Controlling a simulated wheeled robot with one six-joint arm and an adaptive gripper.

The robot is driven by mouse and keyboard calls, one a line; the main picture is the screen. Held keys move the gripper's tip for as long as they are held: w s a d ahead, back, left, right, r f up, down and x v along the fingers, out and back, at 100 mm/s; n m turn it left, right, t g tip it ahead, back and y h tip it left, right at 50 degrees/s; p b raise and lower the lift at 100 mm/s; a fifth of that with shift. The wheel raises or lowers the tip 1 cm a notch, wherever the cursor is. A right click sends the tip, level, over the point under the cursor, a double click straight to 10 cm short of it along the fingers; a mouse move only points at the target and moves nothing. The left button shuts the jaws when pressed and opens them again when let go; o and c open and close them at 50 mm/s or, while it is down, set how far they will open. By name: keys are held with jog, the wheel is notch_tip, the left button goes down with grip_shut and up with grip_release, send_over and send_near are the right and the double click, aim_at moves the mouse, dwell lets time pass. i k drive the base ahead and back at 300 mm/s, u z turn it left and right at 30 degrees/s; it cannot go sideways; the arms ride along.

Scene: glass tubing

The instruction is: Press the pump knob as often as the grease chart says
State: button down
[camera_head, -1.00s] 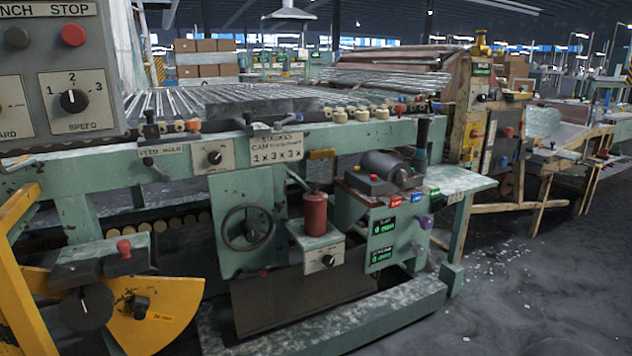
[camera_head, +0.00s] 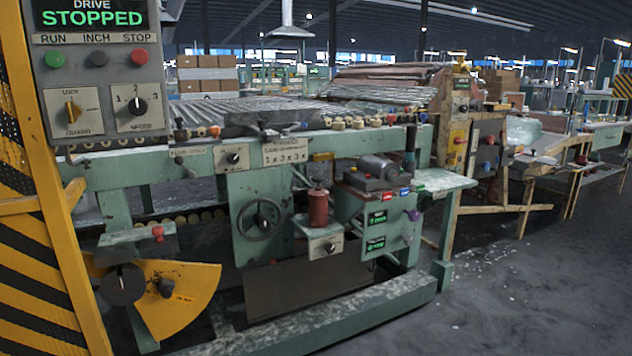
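A chart plate (camera_head: 286,152) on the green machine's front rail has small lettering and a larger line that looks like 1 x 3 x 3 x; its upper words are too blurred to read surely. Below it, a dark red cylinder (camera_head: 318,210), which looks like the grease pump, stands upright on a small green box (camera_head: 322,236). A small dark top piece (camera_head: 317,188) shows on the cylinder; I cannot tell surely if it is the pump knob. A black dial (camera_head: 329,247) is on the box front. My gripper is not in view.
A control panel (camera_head: 98,98) at upper left reads DRIVE STOPPED. A yellow and black striped post (camera_head: 45,200) and a yellow guard (camera_head: 185,290) stand at left. A handwheel (camera_head: 258,219) is left of the red cylinder. The grey floor (camera_head: 530,290) at right is largely clear.

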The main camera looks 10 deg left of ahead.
aim_at(318, 179)
jog(key=u, duration=0.45)
jog(key=i, duration=1.25)
jog(key=z, duration=0.45)
